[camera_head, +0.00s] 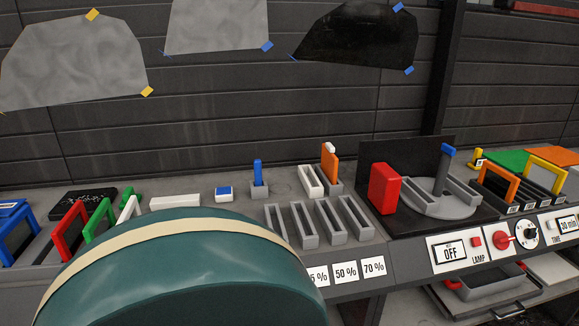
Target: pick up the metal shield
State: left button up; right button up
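I cannot tell for sure which thing is the metal shield. A dark upright panel (408,160) stands behind the round grey turntable (437,198) at the right of the bench. The turntable carries grey slotted holders and a blue-topped post (447,158). A red block (383,188) stands at its left. Neither of my grippers is in view. A large teal rounded shape with a cream band fills the lower left foreground and hides part of the bench.
Grey slotted racks (337,225) stand mid-bench, behind percent labels. Coloured frames stand at left (72,232) and right (499,180). A control panel (450,252) with OFF display and red knob lines the front right edge. Film sheets (358,36) are taped to the wall.

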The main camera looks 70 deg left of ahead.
aim_at(329, 161)
jog(key=u, duration=1.9)
